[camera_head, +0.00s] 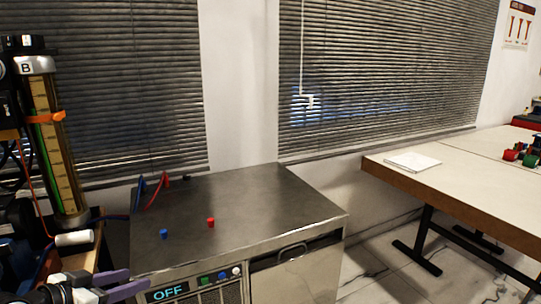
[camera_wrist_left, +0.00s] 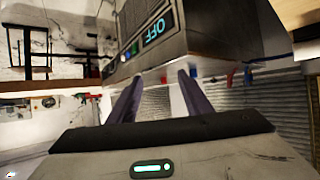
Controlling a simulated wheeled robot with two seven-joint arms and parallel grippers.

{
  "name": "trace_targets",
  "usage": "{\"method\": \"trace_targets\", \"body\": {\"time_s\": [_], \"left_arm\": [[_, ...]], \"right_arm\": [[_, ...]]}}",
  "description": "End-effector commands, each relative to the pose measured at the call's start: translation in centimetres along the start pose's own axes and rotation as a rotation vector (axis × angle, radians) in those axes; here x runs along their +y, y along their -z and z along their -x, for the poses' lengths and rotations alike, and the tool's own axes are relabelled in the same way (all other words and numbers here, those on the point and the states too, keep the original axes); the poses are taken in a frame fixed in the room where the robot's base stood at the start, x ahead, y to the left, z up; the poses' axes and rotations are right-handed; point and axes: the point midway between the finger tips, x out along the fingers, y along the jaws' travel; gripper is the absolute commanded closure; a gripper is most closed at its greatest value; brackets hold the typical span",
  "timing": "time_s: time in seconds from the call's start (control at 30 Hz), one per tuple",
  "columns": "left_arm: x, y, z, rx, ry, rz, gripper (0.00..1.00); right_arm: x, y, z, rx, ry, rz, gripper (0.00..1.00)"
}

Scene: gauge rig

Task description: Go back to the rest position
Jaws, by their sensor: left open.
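My left gripper (camera_head: 136,279) is at the lower left of the head view, in front of the metal cabinet. Its two purple-grey fingers are apart with nothing between them. In the left wrist view the open fingers (camera_wrist_left: 160,76) point toward the cabinet, which appears tilted. My right gripper is in neither view.
The metal cabinet (camera_head: 270,195) has an OFF display (camera_head: 167,293), and a blue cap (camera_head: 164,234) and a red cap (camera_head: 211,222) on top. A gauge column marked B (camera_head: 52,150) with an orange band stands at left. A pale table (camera_head: 475,185) is at right.

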Motion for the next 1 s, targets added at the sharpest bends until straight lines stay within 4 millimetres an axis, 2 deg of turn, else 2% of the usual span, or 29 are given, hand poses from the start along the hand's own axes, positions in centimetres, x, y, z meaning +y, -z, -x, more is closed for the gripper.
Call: {"method": "trace_targets", "body": {"time_s": [0.03,0.1,0.17,0.2,0.27,0.4,0.5,0.6,0.7,0.8,1.0], "left_arm": [[1.6,-2.5,-0.9,-0.016,-0.016,0.010,0.55],[4.0,-5.6,-1.9,-0.035,-0.030,0.015,0.55],[6.4,-9.0,-2.6,-0.055,-0.041,0.022,0.55],[8.3,-11.4,-3.0,-0.069,-0.048,0.031,0.55],[11.2,-15.1,-3.3,-0.088,-0.052,0.045,0.55],[17.9,-23.3,-2.5,-0.141,-0.035,0.091,0.55],[21.9,-28.3,-0.8,-0.184,0.005,0.127,0.55],[24.4,-31.7,1.1,-0.225,0.052,0.151,0.55],[25.8,-33.9,2.6,-0.258,0.092,0.162,0.55],[26.4,-34.9,3.5,-0.278,0.114,0.167,0.55],[26.6,-35.2,3.8,-0.284,0.121,0.163,0.55]], "right_arm": [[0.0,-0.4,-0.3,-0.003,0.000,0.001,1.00],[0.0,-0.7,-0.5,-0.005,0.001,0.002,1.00],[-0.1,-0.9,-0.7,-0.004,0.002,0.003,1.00],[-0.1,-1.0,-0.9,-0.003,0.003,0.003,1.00],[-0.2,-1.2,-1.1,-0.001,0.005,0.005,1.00],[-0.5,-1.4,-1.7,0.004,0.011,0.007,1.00],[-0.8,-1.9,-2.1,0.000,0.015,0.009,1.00],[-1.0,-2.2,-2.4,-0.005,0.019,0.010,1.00],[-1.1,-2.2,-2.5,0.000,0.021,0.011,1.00],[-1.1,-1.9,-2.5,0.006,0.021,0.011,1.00],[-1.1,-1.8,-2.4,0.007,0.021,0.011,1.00]]}}
